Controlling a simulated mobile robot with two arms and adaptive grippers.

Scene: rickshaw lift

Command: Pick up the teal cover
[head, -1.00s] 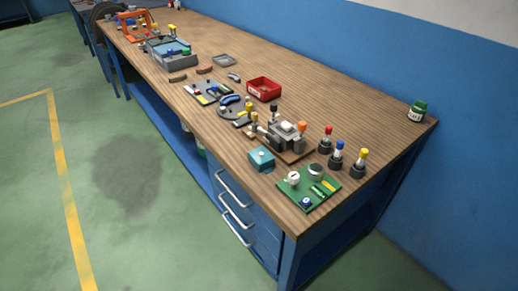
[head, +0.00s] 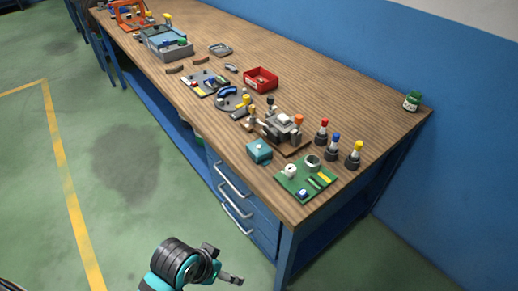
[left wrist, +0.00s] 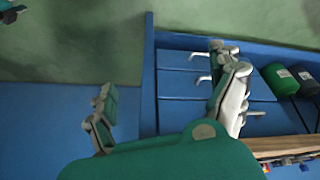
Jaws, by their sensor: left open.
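The teal cover (head: 259,151), a small boxy block with a light spot on top, sits on the wooden workbench (head: 330,92) near its front edge, left of a green circuit board (head: 305,180). My left gripper (head: 222,264) is low in front of the bench, over the floor, well below and apart from the cover. The left wrist view shows its two fingers (left wrist: 166,84) spread with nothing between them. The cover cannot be made out in that view. My right gripper is not in view.
A grey clamp-like fixture (head: 283,130) stands just behind the cover. Upright yellow, blue and red-topped tools (head: 338,148) stand to its right. Drawer handles (head: 236,188) stick out from the bench front. A red bin (head: 260,80) stands farther back. The rear bench top is mostly clear.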

